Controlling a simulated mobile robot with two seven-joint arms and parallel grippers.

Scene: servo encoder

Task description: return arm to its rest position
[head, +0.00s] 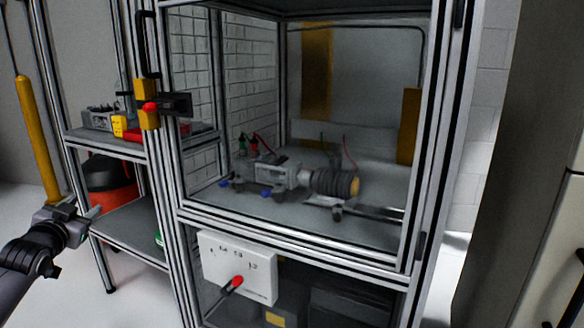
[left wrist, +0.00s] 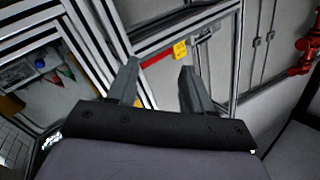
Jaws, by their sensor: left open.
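My left arm comes in from the lower left in the head view. Its gripper (head: 86,207) is open and empty, in free air in front of the open shelf at the left. In the left wrist view the two fingers (left wrist: 160,78) stand apart with nothing between them. A cabinet frame and a yellow label (left wrist: 180,49) on a red strip show beyond them. My right gripper is in neither view.
A framed cabinet (head: 300,246) with clear panels holds a motor rig (head: 275,176). A white switch box (head: 240,266) with a red handle sits below it. A shelf (head: 130,230) carries a red-orange container (head: 110,190). A yellow post (head: 38,140) stands near my gripper.

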